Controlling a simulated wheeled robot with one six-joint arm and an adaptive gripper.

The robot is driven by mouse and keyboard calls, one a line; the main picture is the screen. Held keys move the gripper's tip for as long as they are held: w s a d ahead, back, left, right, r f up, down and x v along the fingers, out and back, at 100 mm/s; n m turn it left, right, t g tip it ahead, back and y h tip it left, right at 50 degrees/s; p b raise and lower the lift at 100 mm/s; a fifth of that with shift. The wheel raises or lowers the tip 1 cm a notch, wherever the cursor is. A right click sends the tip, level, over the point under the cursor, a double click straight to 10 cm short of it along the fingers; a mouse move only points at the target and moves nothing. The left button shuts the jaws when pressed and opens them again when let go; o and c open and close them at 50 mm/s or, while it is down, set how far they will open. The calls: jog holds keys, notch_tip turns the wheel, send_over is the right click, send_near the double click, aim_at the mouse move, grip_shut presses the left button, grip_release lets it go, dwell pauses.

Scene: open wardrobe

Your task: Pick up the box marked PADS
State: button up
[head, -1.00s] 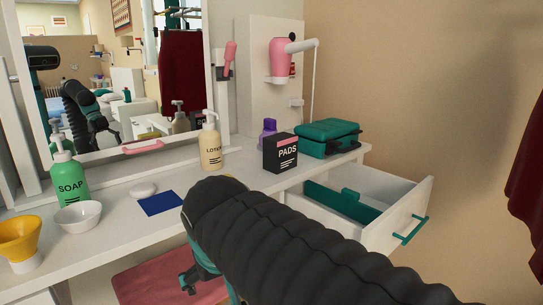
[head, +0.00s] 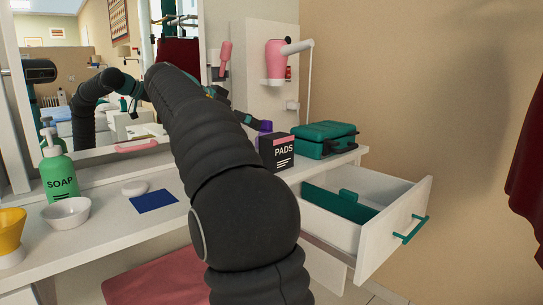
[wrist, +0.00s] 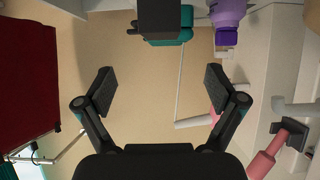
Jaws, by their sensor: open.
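The box marked PADS (head: 277,152) is black with a pink band at the top and white lettering. It stands upright on the white counter, near the open drawer. In the wrist view the dark box (wrist: 160,18) is at the top edge, partly cut off, beyond the fingers. My gripper (wrist: 160,75) is open and empty, its two fingers spread wide. In the head view my arm partly hides the gripper, which is up and left of the box, apart from it.
A purple bottle (head: 265,127) stands just behind the box, and a teal case (head: 325,139) lies to its right. The open drawer (head: 390,228) juts out below. A pink hair dryer (head: 276,62) hangs behind. Soap (head: 58,172), a bowl (head: 66,212) and a blue cloth (head: 153,201) are left.

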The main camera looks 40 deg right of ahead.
aim_at(272, 137)
jog(key=x, duration=0.8)
jog(key=shift+d+f+b, duration=0.1)
jog(key=shift+d+b, duration=0.2)
jog(key=shift+x, duration=2.65)
jog(key=shift+w+a+f, duration=0.1)
jog(key=shift+a+f, duration=0.05)
jog(key=c, duration=1.4)
jog(key=shift+o, duration=0.2)
